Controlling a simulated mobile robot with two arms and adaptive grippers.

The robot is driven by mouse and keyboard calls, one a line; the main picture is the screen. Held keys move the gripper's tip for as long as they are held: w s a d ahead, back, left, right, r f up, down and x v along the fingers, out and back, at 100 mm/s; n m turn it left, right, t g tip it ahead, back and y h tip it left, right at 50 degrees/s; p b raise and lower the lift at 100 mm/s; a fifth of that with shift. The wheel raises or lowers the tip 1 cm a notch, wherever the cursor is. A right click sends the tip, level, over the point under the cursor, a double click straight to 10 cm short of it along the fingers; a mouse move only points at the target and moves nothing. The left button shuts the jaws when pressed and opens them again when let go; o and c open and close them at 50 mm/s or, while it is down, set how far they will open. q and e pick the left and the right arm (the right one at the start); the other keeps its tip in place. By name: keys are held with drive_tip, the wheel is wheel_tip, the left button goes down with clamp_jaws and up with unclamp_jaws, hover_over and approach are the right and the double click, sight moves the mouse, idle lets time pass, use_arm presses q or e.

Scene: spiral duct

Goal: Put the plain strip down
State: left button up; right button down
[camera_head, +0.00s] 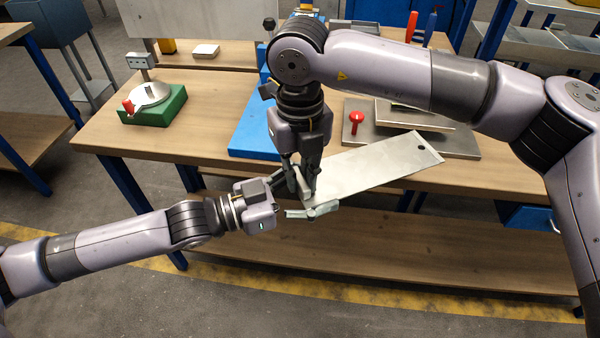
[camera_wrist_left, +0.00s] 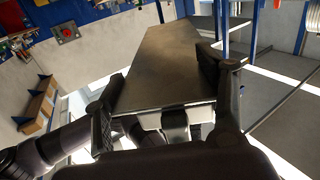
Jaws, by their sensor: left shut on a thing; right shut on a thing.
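The plain strip (camera_head: 365,169) is a flat grey metal sheet with a dark hole near its far right end. It is held out over the front edge of the workbench, slanting up to the right in the head view. My left gripper (camera_head: 300,196) reaches in from the left and is shut on the strip's near left end. My right gripper (camera_head: 305,188) points down from above and is shut on the same end, close beside the left one. In the left wrist view the strip (camera_wrist_left: 165,65) runs away from between the left fingers (camera_wrist_left: 165,95). The exact right finger contact is partly hidden.
The wooden workbench (camera_head: 225,125) carries a green block with a round dial (camera_head: 155,108) at left, a blue base (camera_head: 255,135) in the middle, and grey plates with a red knob (camera_head: 355,120) at right. Bare wood shows between the green block and blue base. A lower shelf (camera_head: 390,245) runs below.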

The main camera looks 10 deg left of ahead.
idle(0.3)
use_arm(q)
drive_tip(key=o, duration=1.5)
drive_tip(key=shift+c, duration=0.2)
